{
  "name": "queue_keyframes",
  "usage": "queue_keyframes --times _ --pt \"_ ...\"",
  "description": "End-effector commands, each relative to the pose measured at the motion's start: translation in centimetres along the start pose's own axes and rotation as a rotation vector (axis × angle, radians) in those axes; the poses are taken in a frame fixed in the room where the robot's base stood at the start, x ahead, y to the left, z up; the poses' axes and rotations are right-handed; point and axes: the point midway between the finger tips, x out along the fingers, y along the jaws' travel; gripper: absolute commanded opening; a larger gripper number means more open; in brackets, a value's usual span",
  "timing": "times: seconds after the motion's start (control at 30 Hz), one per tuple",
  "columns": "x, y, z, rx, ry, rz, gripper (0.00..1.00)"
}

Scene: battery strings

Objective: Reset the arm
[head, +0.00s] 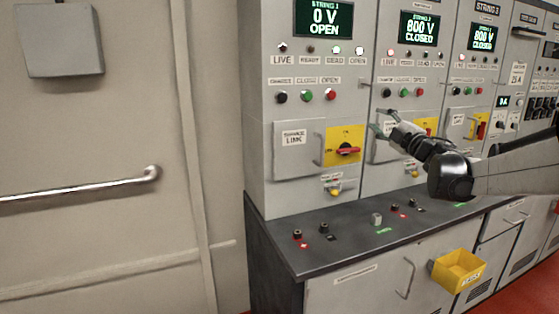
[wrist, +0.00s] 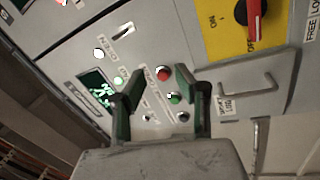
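My gripper (head: 384,120) is raised in front of the second cabinet panel in the head view, with my arm reaching in from the right. In the wrist view the two dark green fingers of my gripper (wrist: 158,88) stand apart with nothing held between them. Behind them are a red button (wrist: 163,73), a green button (wrist: 175,98) and a dark button (wrist: 183,117). The fingers look clear of the panel, though the exact distance cannot be told. A red handle (wrist: 256,18) on a yellow plate shows at the top right.
The String 1 display (head: 323,18) reads 0 V OPEN; the display beside it (head: 419,29) reads 800 V CLOSED. A dark counter (head: 335,258) with small terminals and plugs juts out below. A yellow bin (head: 457,271) hangs at its front. A handrail (head: 80,188) runs along the left wall.

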Motion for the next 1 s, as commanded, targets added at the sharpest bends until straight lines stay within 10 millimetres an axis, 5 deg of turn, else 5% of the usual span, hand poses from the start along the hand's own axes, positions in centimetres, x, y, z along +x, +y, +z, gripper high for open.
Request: queue_keyframes --times 0.2,0.47,0.77,1.0 --pt "-3.4 3.8 -2.4 0.169 -0.205 0.084 0.31" --pt "-9.8 4.3 -4.3 0.401 -0.451 0.121 0.31" --pt "-19.4 -0.4 -7.5 0.690 -0.724 0.066 0.31" --pt "-28.1 -7.2 -11.5 0.921 -0.927 -0.056 0.31"
